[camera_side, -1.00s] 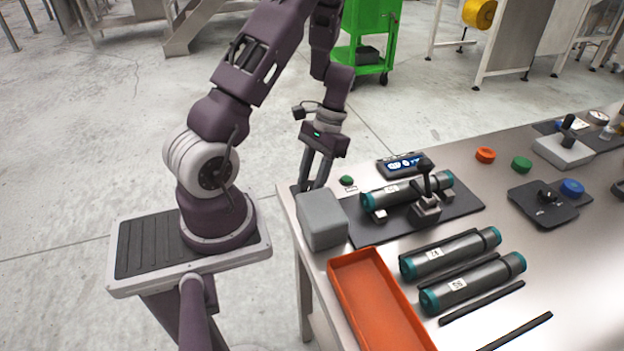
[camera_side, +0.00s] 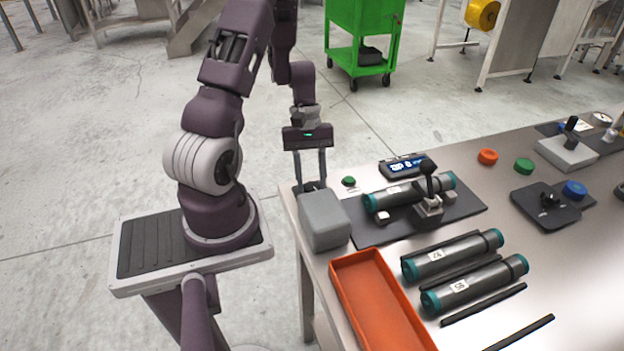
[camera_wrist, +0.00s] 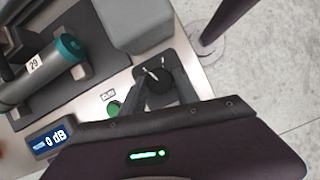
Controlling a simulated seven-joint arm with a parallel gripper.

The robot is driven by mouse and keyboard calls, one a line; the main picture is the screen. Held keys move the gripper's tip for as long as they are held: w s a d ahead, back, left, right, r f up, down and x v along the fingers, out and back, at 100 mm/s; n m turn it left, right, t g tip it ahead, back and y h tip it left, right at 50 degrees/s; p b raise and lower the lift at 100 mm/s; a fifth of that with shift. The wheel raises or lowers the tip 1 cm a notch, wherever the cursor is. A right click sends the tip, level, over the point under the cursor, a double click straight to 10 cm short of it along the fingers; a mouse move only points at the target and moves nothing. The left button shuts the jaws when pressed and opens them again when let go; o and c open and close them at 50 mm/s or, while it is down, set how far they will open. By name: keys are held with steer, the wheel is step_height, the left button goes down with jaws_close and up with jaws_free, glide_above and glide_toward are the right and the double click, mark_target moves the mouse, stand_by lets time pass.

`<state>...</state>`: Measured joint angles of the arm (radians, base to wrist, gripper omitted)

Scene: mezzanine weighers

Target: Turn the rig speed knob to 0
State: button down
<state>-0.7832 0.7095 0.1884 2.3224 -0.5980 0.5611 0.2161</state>
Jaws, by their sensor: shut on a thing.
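The knob (camera_wrist: 157,87) is a dark round piece on a black plate, seen between my fingers in the wrist view. My gripper (camera_side: 311,182) points down at the table's left corner and is shut on the knob; it also shows in the wrist view (camera_wrist: 160,78). In the side view the grey box and my fingers hide most of the knob. A lit display (camera_side: 408,166) stands at the back of the dark mat. Its characters seem to include a 0, but small text is unclear; it shows at another angle in the wrist view (camera_wrist: 50,140).
A grey box (camera_side: 324,220) stands close in front of my gripper. A green button (camera_side: 348,181) is just to the right. A teal-ended cylinder (camera_side: 405,192) with a black lever (camera_side: 428,185) lies on the mat. An orange tray (camera_side: 377,305) is at the front.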

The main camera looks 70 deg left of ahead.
steer(key=n+t, duration=0.2)
steer(key=n, duration=0.4)
steer(key=shift+s, duration=0.15)
steer(key=shift+t, duration=0.3)
steer(key=shift+y, duration=0.3)
steer(key=c, duration=1.2)
jaws_free()
steer(key=v, duration=0.7)
